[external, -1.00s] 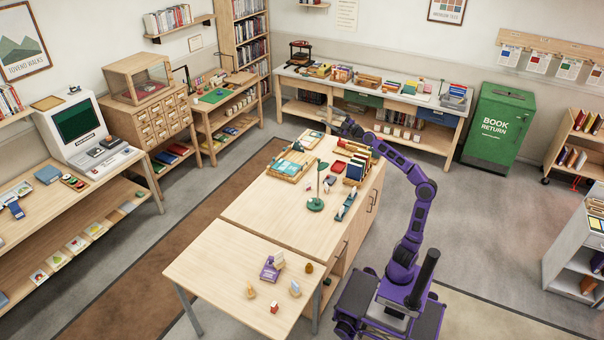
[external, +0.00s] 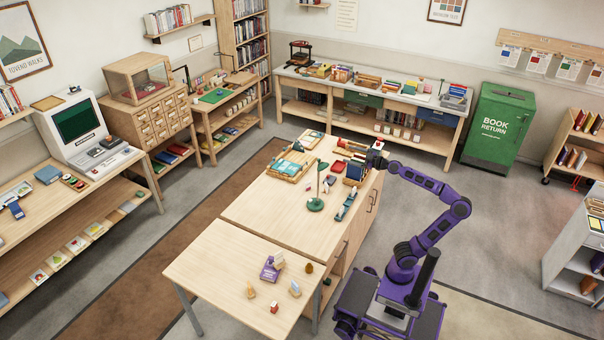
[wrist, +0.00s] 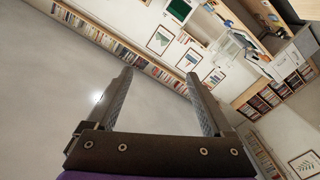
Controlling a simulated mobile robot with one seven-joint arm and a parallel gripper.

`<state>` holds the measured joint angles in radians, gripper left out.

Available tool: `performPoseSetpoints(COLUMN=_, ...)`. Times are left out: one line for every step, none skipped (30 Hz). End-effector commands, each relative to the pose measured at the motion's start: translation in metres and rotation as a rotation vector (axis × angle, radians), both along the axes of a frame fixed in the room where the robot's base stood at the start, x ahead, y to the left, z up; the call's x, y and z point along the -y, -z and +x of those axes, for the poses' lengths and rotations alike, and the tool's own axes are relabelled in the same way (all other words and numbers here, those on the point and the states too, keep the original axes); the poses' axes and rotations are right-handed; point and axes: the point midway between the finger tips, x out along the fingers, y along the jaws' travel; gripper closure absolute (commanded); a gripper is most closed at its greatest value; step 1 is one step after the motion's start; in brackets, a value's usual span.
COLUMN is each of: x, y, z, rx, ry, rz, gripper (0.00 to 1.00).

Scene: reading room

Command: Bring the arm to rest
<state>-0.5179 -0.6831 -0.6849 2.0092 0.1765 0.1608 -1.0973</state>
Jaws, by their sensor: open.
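My gripper (external: 372,157) is at the end of my purple arm, above the far right end of the wooden island (external: 240,213). In the wrist view its two fingers (wrist: 158,100) are spread wide apart with nothing between them. The wrist view is tilted and looks across the room to shelves and walls. In the external view the fingers are small, and their exact height above the items below is hard to tell.
Near my gripper on the island are a box of books (external: 356,170), a wooden tray (external: 291,167) and a green lamp (external: 317,200). A lower table (external: 225,270) holds small figures. A green book return bin (external: 498,125) stands at the back right. Open floor lies right of the island.

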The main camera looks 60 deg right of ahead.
Motion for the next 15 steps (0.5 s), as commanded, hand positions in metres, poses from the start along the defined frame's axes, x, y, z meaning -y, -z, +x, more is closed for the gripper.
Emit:
performPoseSetpoints(x=-0.028, y=0.023, z=-0.008, rx=-0.08, ry=-0.042, rz=0.046, gripper=0.14)
performPoseSetpoints(x=-0.046, y=0.037, z=-0.012, rx=-0.133, ry=-0.065, rz=0.079, gripper=0.14)
performPoseSetpoints(x=-0.067, y=0.058, z=-0.02, rx=-0.208, ry=-0.088, rz=0.122, gripper=0.14)
performPoseSetpoints(x=-0.082, y=0.074, z=-0.026, rx=-0.266, ry=-0.099, rz=0.153, gripper=0.14)
performPoseSetpoints(x=-0.096, y=0.092, z=-0.033, rx=-0.328, ry=-0.105, rz=0.183, gripper=0.14)
performPoseSetpoints(x=-0.113, y=0.115, z=-0.044, rx=-0.411, ry=-0.102, rz=0.223, gripper=0.14)
performPoseSetpoints(x=-0.125, y=0.133, z=-0.053, rx=-0.476, ry=-0.093, rz=0.25, gripper=0.14)
performPoseSetpoints(x=-0.134, y=0.151, z=-0.062, rx=-0.539, ry=-0.078, rz=0.277, gripper=0.14)
performPoseSetpoints(x=-0.145, y=0.175, z=-0.074, rx=-0.622, ry=-0.05, rz=0.31, gripper=0.14)
performPoseSetpoints(x=-0.152, y=0.192, z=-0.084, rx=-0.681, ry=-0.024, rz=0.331, gripper=0.14)
performPoseSetpoints(x=-0.157, y=0.208, z=-0.094, rx=-0.735, ry=0.006, rz=0.351, gripper=0.14)
performPoseSetpoints(x=-0.162, y=0.227, z=-0.107, rx=-0.802, ry=0.049, rz=0.377, gripper=0.14)
performPoseSetpoints(x=-0.165, y=0.239, z=-0.116, rx=-0.847, ry=0.082, rz=0.393, gripper=0.14)
performPoseSetpoints(x=-0.167, y=0.251, z=-0.124, rx=-0.885, ry=0.115, rz=0.405, gripper=0.14)
performPoseSetpoints(x=-0.168, y=0.264, z=-0.134, rx=-0.93, ry=0.156, rz=0.422, gripper=0.14)
